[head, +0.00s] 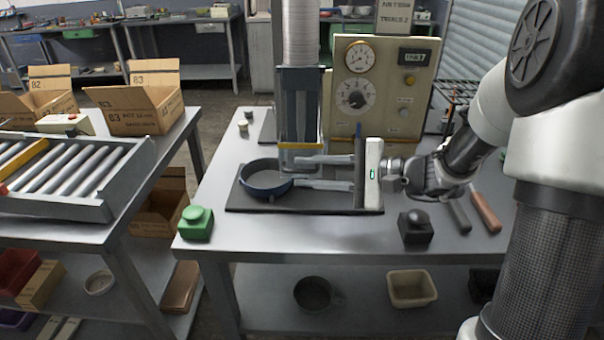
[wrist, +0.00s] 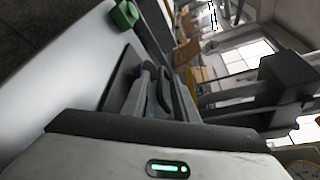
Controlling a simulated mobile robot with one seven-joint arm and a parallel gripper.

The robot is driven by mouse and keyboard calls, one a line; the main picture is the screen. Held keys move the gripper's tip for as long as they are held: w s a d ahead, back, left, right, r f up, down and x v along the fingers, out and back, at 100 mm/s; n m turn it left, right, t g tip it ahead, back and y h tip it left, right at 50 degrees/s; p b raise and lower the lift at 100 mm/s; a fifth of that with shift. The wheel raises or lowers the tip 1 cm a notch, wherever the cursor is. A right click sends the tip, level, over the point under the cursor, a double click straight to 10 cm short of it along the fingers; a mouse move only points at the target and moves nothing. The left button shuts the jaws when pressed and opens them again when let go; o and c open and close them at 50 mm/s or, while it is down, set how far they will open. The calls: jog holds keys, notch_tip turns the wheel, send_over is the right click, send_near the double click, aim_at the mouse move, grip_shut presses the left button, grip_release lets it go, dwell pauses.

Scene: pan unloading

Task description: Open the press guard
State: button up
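The press (head: 301,95) stands on the bench with a grey guard (head: 298,132) at its lower front, edged by a yellow strip. The guard appears lowered, its bottom just above the dark base plate (head: 240,199). A dark blue round pan (head: 266,190) sits on the plate, left of and partly under the guard. My gripper (head: 297,172) points left, with its two fingers apart at the guard's lower edge. I cannot tell whether the fingers touch the guard. The fingers also show in the wrist view (wrist: 158,82), where nothing is clearly held between them.
A green button box (head: 196,224) and a black one (head: 415,228) stand near the bench front. A control panel (head: 385,88) with dials is behind my gripper. Tools with dark and brown handles (head: 485,212) lie at right. A roller conveyor (head: 60,180) and cardboard boxes (head: 140,100) are at left.

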jog(key=shift+x, duration=1)
grip_shut()
dwell(0.7)
jog(key=shift+r, duration=0.1)
